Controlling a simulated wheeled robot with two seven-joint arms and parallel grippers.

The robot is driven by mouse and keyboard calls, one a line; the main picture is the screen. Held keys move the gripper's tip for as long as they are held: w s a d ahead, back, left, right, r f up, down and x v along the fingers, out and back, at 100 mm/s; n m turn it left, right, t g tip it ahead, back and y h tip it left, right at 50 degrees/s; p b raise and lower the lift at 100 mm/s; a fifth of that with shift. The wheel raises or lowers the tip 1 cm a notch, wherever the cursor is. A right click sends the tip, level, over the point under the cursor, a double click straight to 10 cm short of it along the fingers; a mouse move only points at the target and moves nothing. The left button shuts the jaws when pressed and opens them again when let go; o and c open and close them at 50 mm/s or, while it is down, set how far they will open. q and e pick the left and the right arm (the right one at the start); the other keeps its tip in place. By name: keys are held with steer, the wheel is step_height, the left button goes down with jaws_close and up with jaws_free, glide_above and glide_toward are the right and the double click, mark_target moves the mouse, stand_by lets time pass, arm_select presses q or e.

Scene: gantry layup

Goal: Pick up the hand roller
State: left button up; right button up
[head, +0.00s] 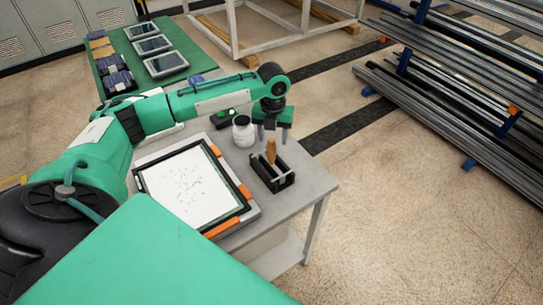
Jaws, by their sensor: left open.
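The hand roller (271,151) shows as an upright wooden handle. Its lower end is inside a black holder (273,179) on the grey table, so the roller part is hidden. My left gripper (272,136) points down at the top of the handle and is open. Its two fingers appear on either side of the handle's upper end. I cannot tell how far down they reach or whether they touch it. My right gripper is not in view.
A white jar (243,131) stands close to the left of the gripper. A black frame with orange clamps (223,227) holds a speckled white sheet (186,186) on the grey table (318,185). A green bench with panels (187,47) is behind. Metal bar racks are at right.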

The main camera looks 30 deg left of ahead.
mark_target(271, 140)
arm_select(q)
steer(key=f, duration=0.1)
steer(key=f+p, duration=0.1)
steer(key=f, duration=0.2)
steer(key=shift+a+f+p, duration=0.25)
steer(key=shift+a+p, duration=0.05)
steer(key=shift+f, duration=0.25)
steer(key=shift+r, duration=0.1)
jaws_close()
